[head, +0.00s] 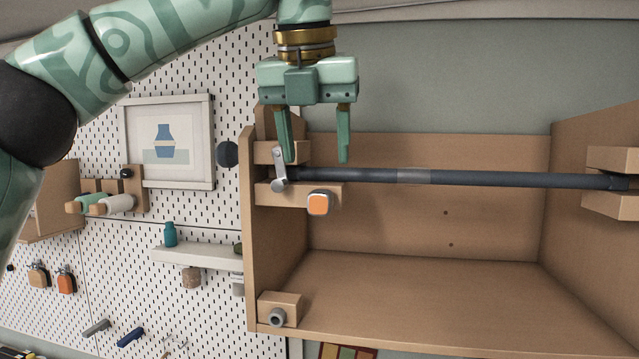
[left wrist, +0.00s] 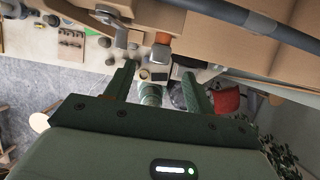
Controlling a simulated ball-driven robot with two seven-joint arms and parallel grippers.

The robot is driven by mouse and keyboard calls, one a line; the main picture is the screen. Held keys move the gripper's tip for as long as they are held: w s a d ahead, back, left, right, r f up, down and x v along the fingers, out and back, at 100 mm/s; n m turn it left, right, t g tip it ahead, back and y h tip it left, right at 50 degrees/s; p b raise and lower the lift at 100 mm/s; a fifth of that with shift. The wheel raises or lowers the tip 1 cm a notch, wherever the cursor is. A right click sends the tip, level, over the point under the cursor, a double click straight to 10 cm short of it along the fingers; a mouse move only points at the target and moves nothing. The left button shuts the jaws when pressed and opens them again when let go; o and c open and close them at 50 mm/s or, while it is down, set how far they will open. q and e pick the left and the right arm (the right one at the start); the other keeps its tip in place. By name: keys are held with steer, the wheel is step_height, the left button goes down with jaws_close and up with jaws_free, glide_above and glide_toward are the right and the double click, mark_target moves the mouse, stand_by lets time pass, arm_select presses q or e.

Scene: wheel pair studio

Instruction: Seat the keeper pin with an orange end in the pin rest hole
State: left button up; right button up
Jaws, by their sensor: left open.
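My left gripper (head: 316,160) is open and empty, pointing down in front of the left end of the dark bar. Its two fingers also show in the left wrist view (left wrist: 159,72), with nothing between them. The keeper pin's orange end (head: 319,203) sticks out of the front of the upper wooden block, below the fingers and apart from them. It also shows beyond the fingers in the left wrist view (left wrist: 163,38). The pin's shaft is hidden. A lower wooden block with a grey round collar (head: 278,317) looks like the pin rest; its hole's inside is not clear.
The dark bar (head: 470,179) spans the wooden case between its side brackets. A grey lever (head: 280,169) hangs at its left end, close to the gripper. The case's floor (head: 430,300) is clear. A pegboard with a shelf (head: 200,257) and a framed picture (head: 170,140) stands left.

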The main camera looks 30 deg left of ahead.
mark_target(321, 192)
arm_select(q)
steer(key=x, duration=0.5)
steer(key=shift+w+f, duration=0.1)
steer(key=shift+w, duration=0.1)
steer(key=shift+f, duration=0.6)
steer(key=shift+w+f, duration=0.15)
steer(key=shift+f, duration=0.05)
steer(key=c, duration=1.2)
arm_select(e)
steer(key=shift+w+d+r, duration=0.15)
steer(key=shift+w+d, duration=0.05)
steer(key=shift+w, duration=0.6)
